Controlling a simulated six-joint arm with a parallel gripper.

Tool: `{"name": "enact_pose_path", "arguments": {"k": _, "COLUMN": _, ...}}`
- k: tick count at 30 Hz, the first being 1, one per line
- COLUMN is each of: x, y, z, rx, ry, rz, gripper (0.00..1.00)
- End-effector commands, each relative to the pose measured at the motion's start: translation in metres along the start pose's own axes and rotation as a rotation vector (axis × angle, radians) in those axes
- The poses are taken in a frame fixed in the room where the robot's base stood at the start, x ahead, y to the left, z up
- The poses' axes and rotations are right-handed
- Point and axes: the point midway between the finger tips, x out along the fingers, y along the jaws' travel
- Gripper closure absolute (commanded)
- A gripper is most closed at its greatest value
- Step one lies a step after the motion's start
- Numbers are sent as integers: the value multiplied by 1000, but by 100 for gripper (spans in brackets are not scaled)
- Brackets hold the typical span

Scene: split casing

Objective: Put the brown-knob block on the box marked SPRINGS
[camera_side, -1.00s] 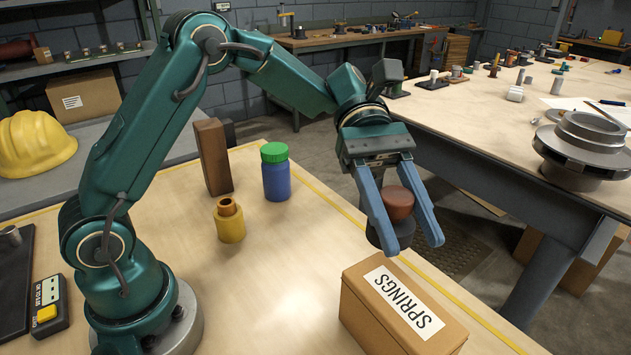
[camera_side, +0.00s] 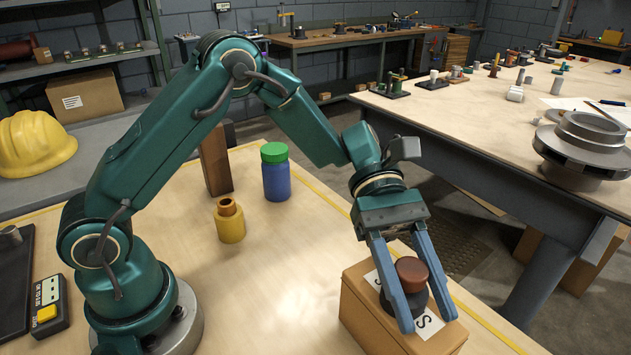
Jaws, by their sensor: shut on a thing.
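The brown-knob block (camera_side: 412,273) has a round brown knob on top and a dark body below. My gripper (camera_side: 430,322) is shut on it, with one blue finger on each side. The block is upright over the top of the tan box marked SPRINGS (camera_side: 375,322) and covers the middle of its white label. The block's underside looks to be at the box's lid, but I cannot tell if it touches. Part of the dark body is hidden behind the near finger.
A yellow cylinder part (camera_side: 230,222), a blue jar with a green lid (camera_side: 276,172) and a brown upright block (camera_side: 215,160) stand left of the box. The tabletop between them and the box is clear. The table's yellow-lined edge (camera_side: 487,322) runs close behind the box.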

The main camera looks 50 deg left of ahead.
Motion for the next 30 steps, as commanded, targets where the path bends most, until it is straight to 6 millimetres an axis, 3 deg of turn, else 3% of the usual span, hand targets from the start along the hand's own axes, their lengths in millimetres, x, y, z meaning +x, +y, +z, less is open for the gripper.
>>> {"name": "enact_pose_path", "arguments": {"k": 1, "x": 1, "y": 0, "z": -1, "rx": -1, "ry": -1, "rz": 0, "gripper": 100}}
{"name": "enact_pose_path", "arguments": {"k": 2, "x": 0, "y": 0, "z": -1, "rx": -1, "ry": 0, "rz": 0, "gripper": 43}}
{"name": "enact_pose_path", "arguments": {"k": 3, "x": 0, "y": 0, "z": -1, "rx": 0, "ry": 0, "rz": 0, "gripper": 28}}
{"name": "enact_pose_path", "arguments": {"k": 4, "x": 0, "y": 0, "z": -1, "rx": 0, "ry": 0, "rz": 0, "gripper": 24}}
{"name": "enact_pose_path", "arguments": {"k": 17, "x": -8, "y": 1, "z": 1, "rx": 1, "ry": -1, "rz": 2, "gripper": 24}}
{"name": "enact_pose_path", "arguments": {"k": 30, "x": -94, "y": 1, "z": 0, "rx": -1, "ry": 2, "rz": 5, "gripper": 24}}
